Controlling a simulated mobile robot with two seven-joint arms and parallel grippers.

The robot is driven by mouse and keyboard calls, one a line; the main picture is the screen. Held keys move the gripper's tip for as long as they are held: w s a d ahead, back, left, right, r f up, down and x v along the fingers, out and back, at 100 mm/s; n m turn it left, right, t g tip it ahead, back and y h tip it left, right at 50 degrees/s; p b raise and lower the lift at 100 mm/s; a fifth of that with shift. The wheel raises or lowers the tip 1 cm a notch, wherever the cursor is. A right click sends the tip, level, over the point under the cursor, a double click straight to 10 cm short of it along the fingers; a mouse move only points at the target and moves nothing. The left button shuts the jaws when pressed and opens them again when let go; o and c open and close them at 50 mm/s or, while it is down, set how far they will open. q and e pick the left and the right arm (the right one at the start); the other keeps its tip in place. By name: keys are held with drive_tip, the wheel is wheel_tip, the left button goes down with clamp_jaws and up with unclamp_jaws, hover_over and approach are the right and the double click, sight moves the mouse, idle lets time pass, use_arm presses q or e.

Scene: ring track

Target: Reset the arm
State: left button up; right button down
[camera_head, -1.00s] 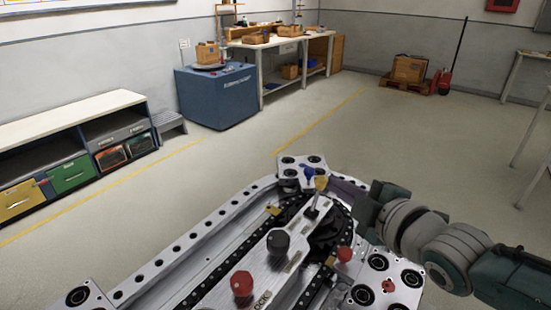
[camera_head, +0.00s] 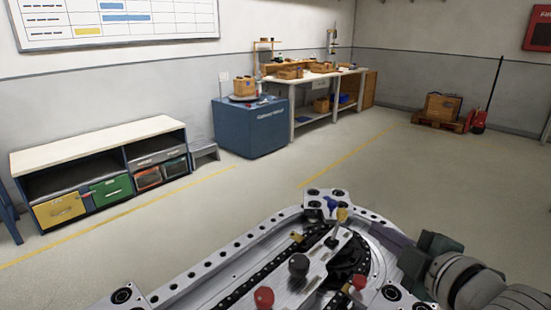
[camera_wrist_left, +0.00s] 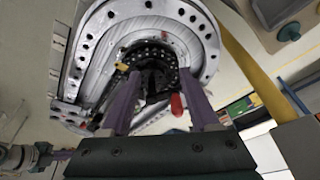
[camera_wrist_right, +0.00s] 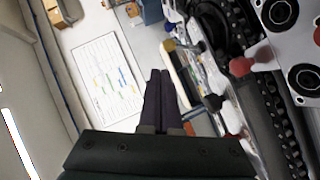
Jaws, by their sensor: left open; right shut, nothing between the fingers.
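My right gripper (camera_head: 393,236) is beside the right edge of the ring track (camera_head: 246,242) in the head view. In the right wrist view its dark fingers (camera_wrist_right: 160,74) are together with nothing between them. My left gripper is outside the head view. In the left wrist view its two purple fingers (camera_wrist_left: 161,78) are spread apart. The track's dark round hub (camera_wrist_left: 152,60) shows between and beyond them, and a red handle (camera_wrist_left: 177,104) appears beside the right finger. I cannot tell how far it is from the fingers.
The track carries a black knob (camera_head: 299,264), a red knob (camera_head: 264,297) and a yellow-tipped lever (camera_head: 341,217). A low shelf (camera_head: 100,165) stands at the left wall. A blue cabinet (camera_head: 250,128) and workbench (camera_head: 322,88) stand at the back. Open floor (camera_head: 430,165) lies beyond the track.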

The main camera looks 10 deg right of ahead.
drive_tip(key=s+a+f+m+g+h, duration=0.1)
drive_tip(key=s+a+m+g, duration=0.15)
drive_tip(key=s, duration=0.25)
drive_tip(key=s+a+f+m+g, duration=0.2)
drive_tip(key=s+m, duration=0.1)
drive_tip(key=s, duration=0.2)
drive_tip(key=s+r+m+g, duration=0.3)
drive_tip(key=s+m, duration=0.1)
drive_tip(key=s, duration=0.6)
drive_tip(key=s+r+m+g, duration=0.3)
drive_tip(key=s+g, duration=0.1)
drive_tip(key=s, duration=0.5)
wheel_tip(320, 180, up, 33)
drive_tip(key=p, duration=3.3)
drive_tip(key=shift+a+h, duration=0.3)
drive_tip(key=shift+w+t, duration=0.1)
drive_tip(key=shift+t, duration=0.15)
